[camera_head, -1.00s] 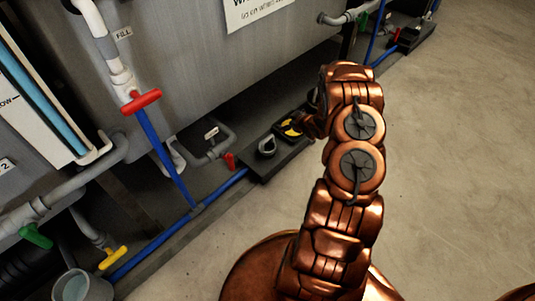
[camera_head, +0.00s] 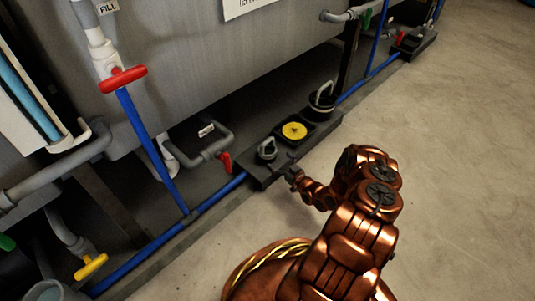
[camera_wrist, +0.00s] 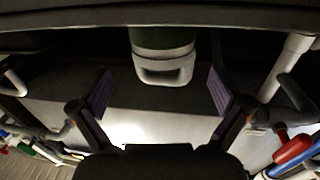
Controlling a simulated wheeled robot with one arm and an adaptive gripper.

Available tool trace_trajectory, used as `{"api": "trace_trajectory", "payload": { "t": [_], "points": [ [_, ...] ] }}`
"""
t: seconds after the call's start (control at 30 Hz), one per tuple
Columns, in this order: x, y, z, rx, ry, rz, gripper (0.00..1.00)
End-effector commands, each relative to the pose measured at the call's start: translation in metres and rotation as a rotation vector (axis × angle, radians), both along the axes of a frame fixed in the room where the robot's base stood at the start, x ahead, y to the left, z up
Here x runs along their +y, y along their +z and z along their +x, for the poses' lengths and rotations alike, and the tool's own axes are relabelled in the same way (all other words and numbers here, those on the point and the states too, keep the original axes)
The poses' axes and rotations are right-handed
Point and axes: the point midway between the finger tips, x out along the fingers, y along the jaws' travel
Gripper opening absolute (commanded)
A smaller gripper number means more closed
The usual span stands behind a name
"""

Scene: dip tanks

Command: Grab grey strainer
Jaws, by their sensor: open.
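A small grey piece with a loop handle (camera_head: 267,150), which looks like the grey strainer, stands at the near left end of a black tray on the floor. My gripper (camera_head: 290,172) is just in front of it, on the right, apart from it. In the wrist view a pale grey loop on a dark round body (camera_wrist: 165,68) shows ahead, between the lines of the two fingers. My gripper (camera_wrist: 163,98) is open there, with nothing between its fingers. The lower part of the body is hard to make out.
The black tray (camera_head: 262,181) also holds a yellow round piece (camera_head: 294,131) and a black cylinder with a grey handle (camera_head: 322,103). A blue pipe (camera_head: 222,190) meets the tray, and a red valve handle (camera_head: 225,162) is close by. Open floor lies right.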

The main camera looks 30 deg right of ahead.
Motion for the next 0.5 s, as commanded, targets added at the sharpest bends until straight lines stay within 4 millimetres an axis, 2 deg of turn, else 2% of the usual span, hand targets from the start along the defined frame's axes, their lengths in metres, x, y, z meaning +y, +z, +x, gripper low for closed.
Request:
{"api": "trace_trajectory", "payload": {
  "t": [0.5],
  "points": [
    [0.009,-0.004,0.046,0.001,0.004,0.001,1.00]
  ]
}}
